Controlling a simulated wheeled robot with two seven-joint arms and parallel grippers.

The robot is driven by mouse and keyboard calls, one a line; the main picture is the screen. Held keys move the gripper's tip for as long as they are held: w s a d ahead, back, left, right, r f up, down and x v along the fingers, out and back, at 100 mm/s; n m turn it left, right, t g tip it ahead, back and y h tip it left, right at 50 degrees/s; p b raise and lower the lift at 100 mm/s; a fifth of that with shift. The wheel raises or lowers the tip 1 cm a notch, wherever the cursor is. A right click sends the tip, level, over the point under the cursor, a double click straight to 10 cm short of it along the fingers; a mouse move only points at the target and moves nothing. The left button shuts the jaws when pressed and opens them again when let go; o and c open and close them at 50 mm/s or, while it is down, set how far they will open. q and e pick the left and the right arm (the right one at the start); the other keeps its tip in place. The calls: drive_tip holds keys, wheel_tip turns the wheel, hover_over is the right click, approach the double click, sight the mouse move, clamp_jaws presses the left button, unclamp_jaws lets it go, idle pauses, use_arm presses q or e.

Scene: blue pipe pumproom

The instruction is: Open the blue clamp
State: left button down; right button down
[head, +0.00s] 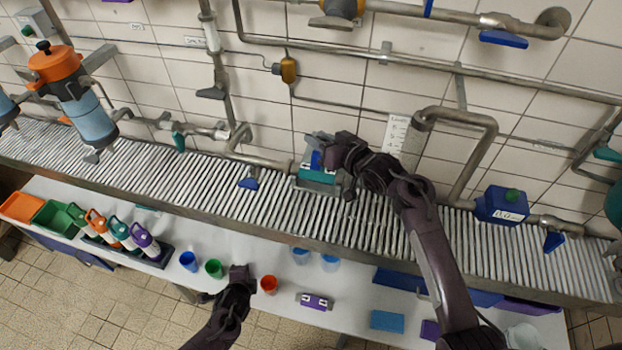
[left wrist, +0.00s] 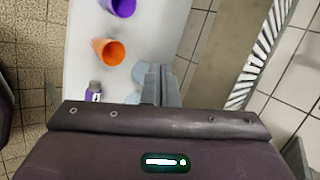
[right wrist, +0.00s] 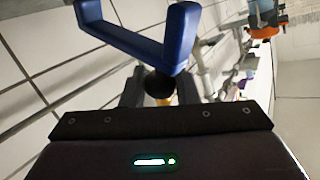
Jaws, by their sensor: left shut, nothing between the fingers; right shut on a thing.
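My right gripper (head: 326,158) is at a fixture on the roller conveyor, with a blue part (head: 316,160) and a teal block (head: 318,175). In the right wrist view a bent blue bar (right wrist: 140,45), seemingly the blue clamp's handle, lies just beyond the fingertips. A black round knob (right wrist: 158,83) sits between the fingers, and the gripper is shut on it. I cannot tell how far the clamp is open; my gripper hides part of it. My left gripper (head: 240,272) is shut and empty above the white table; its fingers also show in the left wrist view (left wrist: 158,82).
The roller conveyor (head: 215,180) crosses the scene. Pipes (head: 440,62) run along the tiled wall; a blue box (head: 500,205) is at right.

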drive_tip(key=shift+w+d+r, duration=0.1)
drive_tip(key=shift+r, duration=0.1)
use_arm(q)
drive_tip(key=w+d+r+m+t+h, duration=0.1)
drive_tip(key=w+d+r+m+t, duration=0.15)
drive_tip(key=d+r+m, duration=0.5)
drive_tip(key=w+d+r+m+t+h, duration=0.1)
drive_tip(key=w+d+r+m+t, duration=0.2)
drive_tip(key=r, duration=0.8)
drive_tip(key=s+d+r+m+h, duration=0.3)
drive_tip(key=s+d+r+m, duration=0.25)
drive_tip(key=r+m, duration=0.5)
use_arm(e)
drive_tip(key=shift+f, duration=0.1)
use_arm(q)
drive_tip(key=w+d, duration=0.4)
drive_tip(key=w, duration=0.7)
drive_tip(key=shift+m, duration=0.3)
drive_tip(key=shift+g, duration=0.25)
